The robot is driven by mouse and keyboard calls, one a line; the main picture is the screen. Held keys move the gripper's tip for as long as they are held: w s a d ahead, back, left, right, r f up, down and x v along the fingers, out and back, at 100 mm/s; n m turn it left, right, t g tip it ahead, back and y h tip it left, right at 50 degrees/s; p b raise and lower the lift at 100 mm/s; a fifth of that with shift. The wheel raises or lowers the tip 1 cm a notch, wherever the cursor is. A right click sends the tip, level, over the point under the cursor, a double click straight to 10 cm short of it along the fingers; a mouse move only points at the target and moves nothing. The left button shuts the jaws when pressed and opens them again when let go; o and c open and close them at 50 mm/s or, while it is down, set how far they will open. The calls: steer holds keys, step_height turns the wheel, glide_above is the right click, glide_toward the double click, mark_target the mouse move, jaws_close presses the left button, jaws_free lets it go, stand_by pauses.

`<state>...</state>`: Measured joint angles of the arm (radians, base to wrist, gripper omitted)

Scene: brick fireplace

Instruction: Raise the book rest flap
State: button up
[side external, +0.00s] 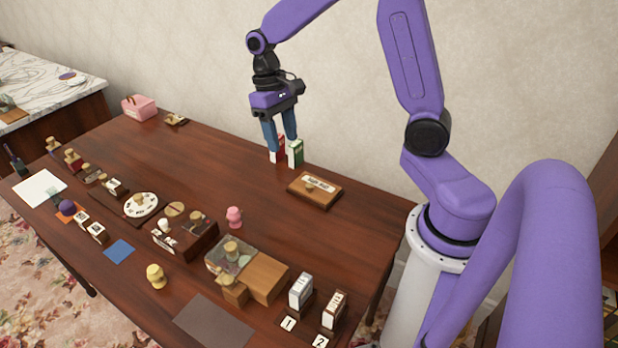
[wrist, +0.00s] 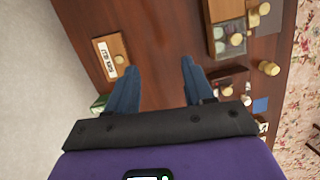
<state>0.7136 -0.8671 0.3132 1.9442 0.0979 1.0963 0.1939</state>
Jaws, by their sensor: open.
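The book rest (side external: 315,189) is a flat wooden board with a white lettered label and a small knob, lying near the table's back right; its flap looks down. It shows in the wrist view (wrist: 112,62) at the left, beside the fingers. My gripper (side external: 281,144) is open with blue fingers pointing down, to the left of the book rest and apart from it. In the wrist view my gripper (wrist: 158,68) has bare table between its fingers.
A red box (side external: 277,151) and a green box (side external: 296,153) stand close by the fingertips; I cannot tell whether they touch. A pink knob (side external: 234,217), a wooden box (side external: 267,277) and several small fixtures fill the front. Table between is clear.

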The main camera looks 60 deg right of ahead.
steer(key=w+d+f+m+y, duration=0.1)
steer(key=w+d+f+m, duration=0.25)
steer(key=d, duration=0.45)
steer(key=m+y, duration=0.2)
steer(key=m, duration=0.3)
glide_toward(310, 184)
steer(key=x, duration=0.8)
steer(key=shift+w, duration=0.1)
steer(key=shift+r, duration=0.1)
jaws_close()
